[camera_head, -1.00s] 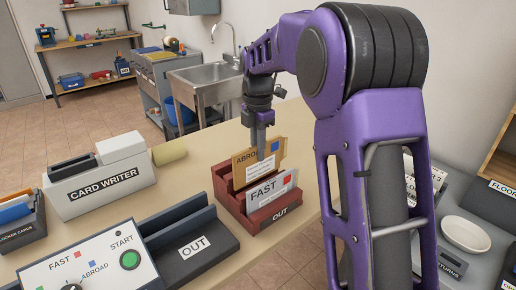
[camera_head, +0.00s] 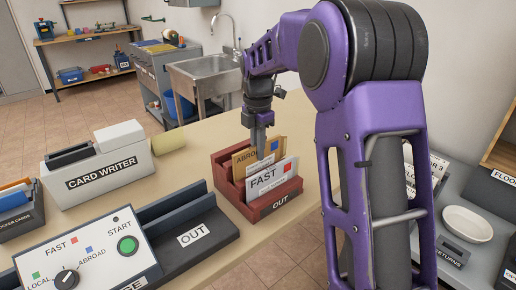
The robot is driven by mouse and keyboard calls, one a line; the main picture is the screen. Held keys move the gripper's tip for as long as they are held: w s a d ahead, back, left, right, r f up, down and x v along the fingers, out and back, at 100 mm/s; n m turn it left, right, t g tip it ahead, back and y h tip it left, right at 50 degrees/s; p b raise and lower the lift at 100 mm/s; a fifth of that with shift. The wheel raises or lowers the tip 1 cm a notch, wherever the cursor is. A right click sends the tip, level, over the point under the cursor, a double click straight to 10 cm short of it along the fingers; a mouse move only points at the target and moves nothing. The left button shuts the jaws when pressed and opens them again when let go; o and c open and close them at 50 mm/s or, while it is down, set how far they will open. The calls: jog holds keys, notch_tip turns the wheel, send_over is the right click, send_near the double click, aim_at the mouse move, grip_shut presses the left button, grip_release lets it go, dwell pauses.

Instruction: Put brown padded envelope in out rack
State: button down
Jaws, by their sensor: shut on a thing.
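The brown padded envelope (camera_head: 243,159), marked ABROAD, stands roughly upright in the back part of the red out rack (camera_head: 278,205). Its lower part is hidden by a white envelope (camera_head: 268,179) marked FAST, which stands in front of it in the same rack. My gripper (camera_head: 262,151) comes down from above and is shut on the brown envelope near the middle of its top edge. The fingertips are small and partly hidden, and whether the envelope touches the rack floor cannot be seen.
A dark tray marked OUT (camera_head: 195,236) and a control panel (camera_head: 85,257) with a green button lie in front on the left. A card writer box (camera_head: 103,172) stands behind them. The counter (camera_head: 190,170) left of the rack is mostly clear.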

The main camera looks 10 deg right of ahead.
jog(key=shift+s+f, duration=0.2)
jog(key=shift+f, duration=0.35)
jog(key=c, duration=0.8)
grip_release()
jog(key=shift+w+r+p, duration=0.15)
jog(key=shift+r+p, duration=0.5)
jog(key=shift+w+r+p, duration=0.15)
jog(key=shift+r+p, duration=0.45)
notch_tip(320, 180, up, 5)
jog(key=p, duration=0.4)
jog(key=shift+s, duration=0.1)
jog(key=shift+f, duration=0.1)
